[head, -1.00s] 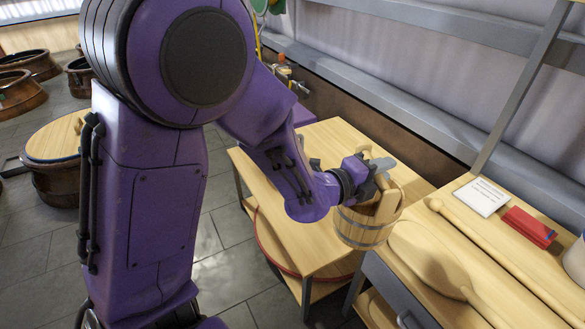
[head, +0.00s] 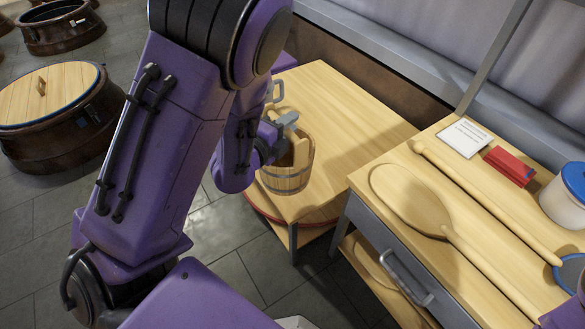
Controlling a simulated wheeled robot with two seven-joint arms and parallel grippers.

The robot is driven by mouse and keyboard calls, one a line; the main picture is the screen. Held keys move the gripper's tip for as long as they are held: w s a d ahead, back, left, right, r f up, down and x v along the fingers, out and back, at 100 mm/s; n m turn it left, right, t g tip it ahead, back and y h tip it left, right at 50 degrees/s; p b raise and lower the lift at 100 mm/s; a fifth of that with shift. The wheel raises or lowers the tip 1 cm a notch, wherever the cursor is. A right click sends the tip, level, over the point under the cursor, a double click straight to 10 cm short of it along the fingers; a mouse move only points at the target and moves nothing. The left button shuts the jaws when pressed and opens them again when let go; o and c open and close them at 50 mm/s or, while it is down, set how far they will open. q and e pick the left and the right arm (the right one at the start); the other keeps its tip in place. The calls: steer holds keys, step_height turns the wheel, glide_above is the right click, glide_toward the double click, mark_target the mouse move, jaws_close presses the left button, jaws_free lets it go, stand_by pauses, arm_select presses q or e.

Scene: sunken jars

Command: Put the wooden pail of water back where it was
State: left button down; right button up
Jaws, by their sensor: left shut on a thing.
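The wooden pail (head: 287,178) is upright at the front left edge of the low wooden table (head: 345,110) in the head view. My left gripper (head: 288,122) is shut on the pail at its upper part, by the raised wooden handle piece. Part of the pail's rim is hidden behind my gripper and forearm. I cannot tell whether its bottom touches the tabletop or hangs just over the edge. The water inside is not visible. My right gripper is not in view.
Most of the low table is clear. The counter at right holds a wooden paddle (head: 408,198), a long rod (head: 485,200), a white card (head: 463,138), a red item (head: 510,165) and a white jar (head: 565,200). A lidded brown jar (head: 60,135) stands at left.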

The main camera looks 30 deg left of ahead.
arm_select(q)
steer(key=shift+s+a+f, duration=0.1)
steer(key=shift+a+f, duration=0.1)
steer(key=shift+a, duration=0.3)
steer(key=w+a+f+b, duration=0.1)
steer(key=w+a+f, duration=0.4)
steer(key=w+f, duration=0.7)
steer(key=shift+w+f+b, duration=0.3)
steer(key=shift+w+f, duration=0.1)
steer(key=shift+f, duration=0.05)
steer(key=shift+f, duration=0.2)
steer(key=c, duration=0.9)
jaws_free()
